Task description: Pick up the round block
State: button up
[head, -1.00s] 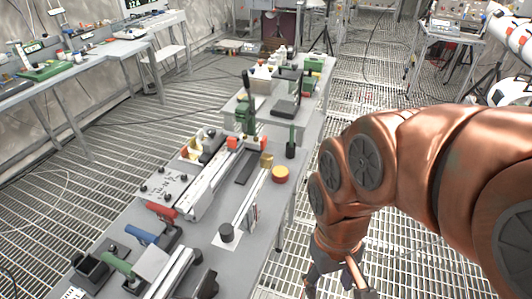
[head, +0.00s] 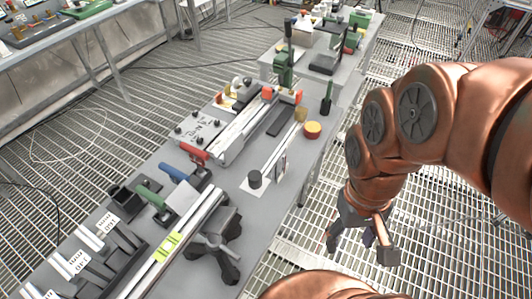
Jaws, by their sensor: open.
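A round block (head: 312,131), yellow on top with an orange-red side, stands near the right edge of the grey workbench (head: 222,192). My gripper (head: 351,240) hangs below my copper arm, off the right side of the bench. It is open and looks empty, below and to the right of the round block in the picture. It is well apart from the block. Part of the gripper is hidden by the arm.
A black cylinder (head: 255,179) on a white strip, a grey knobbed piece (head: 214,243) and red, blue and green handled tools share the bench. A green upright device (head: 285,68) stands behind. Grating floor (head: 75,165) is open to the left.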

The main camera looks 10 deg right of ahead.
aim_at(255, 181)
jog(key=z, duration=0.5)
jog(key=k, duration=1.25)
jog(key=u, duration=1.25)
jog(key=i, duration=0.5)
